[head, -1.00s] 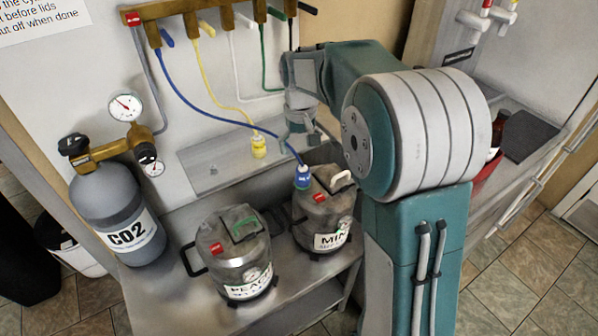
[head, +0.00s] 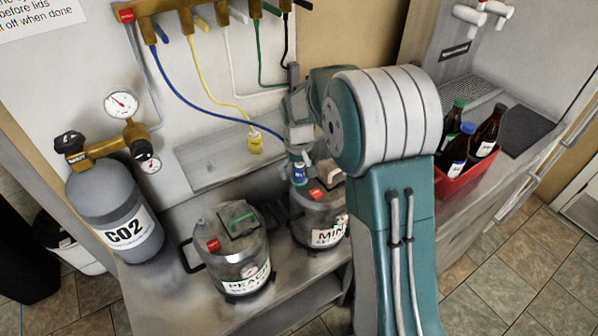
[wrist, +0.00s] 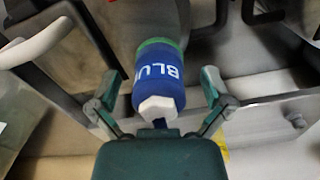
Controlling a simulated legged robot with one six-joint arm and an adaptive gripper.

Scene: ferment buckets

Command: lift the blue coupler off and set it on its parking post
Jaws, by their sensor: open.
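The blue coupler (head: 299,175), on the end of a blue hose, sits on top of the right-hand bucket (head: 318,218), labelled "MIN…". It also shows in the wrist view (wrist: 158,78), with "BLU" lettering, a green band and a pale hex end. My gripper (head: 299,158) is directly above it in the head view. In the wrist view my gripper's open fingers (wrist: 158,88) stand on either side of the coupler, with gaps visible on both sides. I cannot make out the blue coupler's parking post.
A yellow coupler (head: 255,144) hangs by the metal wall panel (head: 205,160). The left bucket (head: 232,250), the grey CO2 cylinder (head: 115,210) and a red crate of bottles (head: 452,187) stand nearby. Hoses drop from the brass manifold (head: 180,8).

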